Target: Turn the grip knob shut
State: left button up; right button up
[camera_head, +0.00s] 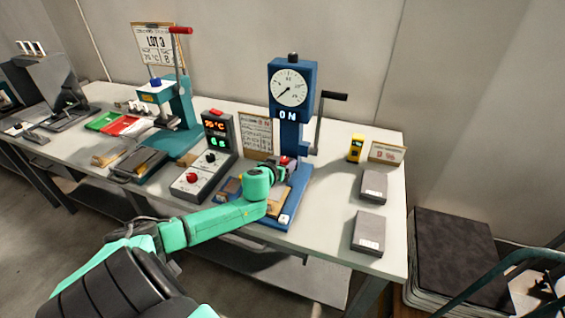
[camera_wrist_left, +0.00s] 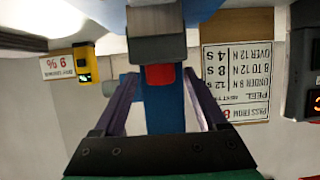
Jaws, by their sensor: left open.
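The blue tester (camera_head: 291,85) stands on the bench with a round dial on top and a sign reading "ON" below it. A red part that looks like the grip knob (camera_wrist_left: 160,76) sits below a grey block in the left wrist view, in front of the blue column. My left gripper (camera_head: 284,172) is at the lower front of the tester. In the left wrist view its two fingers (camera_wrist_left: 160,90) are open, one on each side of the red part. I cannot tell whether they touch it. My arm hides part of the tester's base. My right gripper is not in view.
A crank handle (camera_head: 324,115) sticks out at the tester's right.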

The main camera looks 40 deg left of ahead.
pick_arm(q)
jog(key=shift+s, duration=0.1)
jog(key=c, duration=1)
grip_shut()
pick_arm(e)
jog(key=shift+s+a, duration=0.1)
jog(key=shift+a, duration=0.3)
